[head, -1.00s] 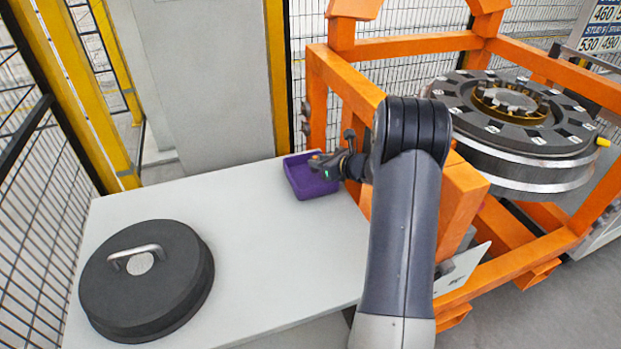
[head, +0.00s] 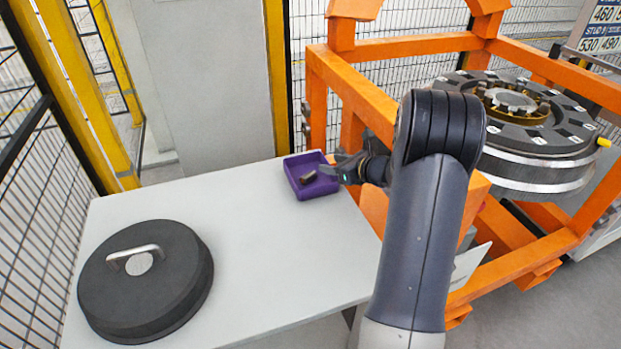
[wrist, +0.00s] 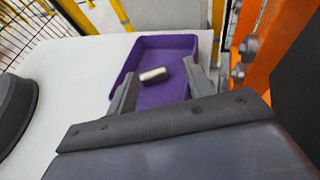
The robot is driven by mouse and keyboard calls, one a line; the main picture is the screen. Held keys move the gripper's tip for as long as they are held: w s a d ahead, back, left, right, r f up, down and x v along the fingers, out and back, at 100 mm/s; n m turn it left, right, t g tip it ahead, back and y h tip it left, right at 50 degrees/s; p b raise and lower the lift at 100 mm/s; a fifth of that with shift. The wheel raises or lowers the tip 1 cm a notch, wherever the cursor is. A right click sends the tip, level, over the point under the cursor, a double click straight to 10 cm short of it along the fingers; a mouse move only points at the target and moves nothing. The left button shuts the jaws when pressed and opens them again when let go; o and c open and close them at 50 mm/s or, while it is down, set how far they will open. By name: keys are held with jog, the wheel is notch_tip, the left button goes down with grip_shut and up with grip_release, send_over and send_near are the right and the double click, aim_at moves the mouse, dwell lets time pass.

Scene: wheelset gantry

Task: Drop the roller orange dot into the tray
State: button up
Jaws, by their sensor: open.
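The purple tray (head: 299,188) stands at the back right corner of the white table, and it also shows in the wrist view (wrist: 178,45). A small metal roller (head: 308,177) lies inside it; in the wrist view the roller (wrist: 153,75) is a short silver cylinder. No orange dot can be made out on it. My gripper (head: 325,168) is at the right side of the tray. In the wrist view my gripper (wrist: 158,82) has its two fingers apart, and the roller shows beyond and between them, not gripped.
A round dark cover (head: 145,280) with a metal handle lies on the left of the white table (head: 265,245). The orange gantry frame (head: 350,85) with a wheel bearing (head: 530,120) stands to the right. The table's middle is clear. Mesh fencing closes the left.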

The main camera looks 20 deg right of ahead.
jog(key=shift+v, duration=2.3)
jog(key=shift+w+a, duration=0.1)
send_over(321, 182)
notch_tip(321, 182, down, 4)
jog(key=shift+w+r+p, duration=0.1)
jog(key=shift+p, duration=0.2)
jog(key=shift+w+r+p, duration=0.15)
jog(key=shift+r+p, duration=0.75)
jog(key=shift+r, duration=0.45)
jog(key=shift+w+r+p, duration=0.1)
jog(key=shift+r+p, duration=0.75)
jog(key=shift+r, duration=0.5)
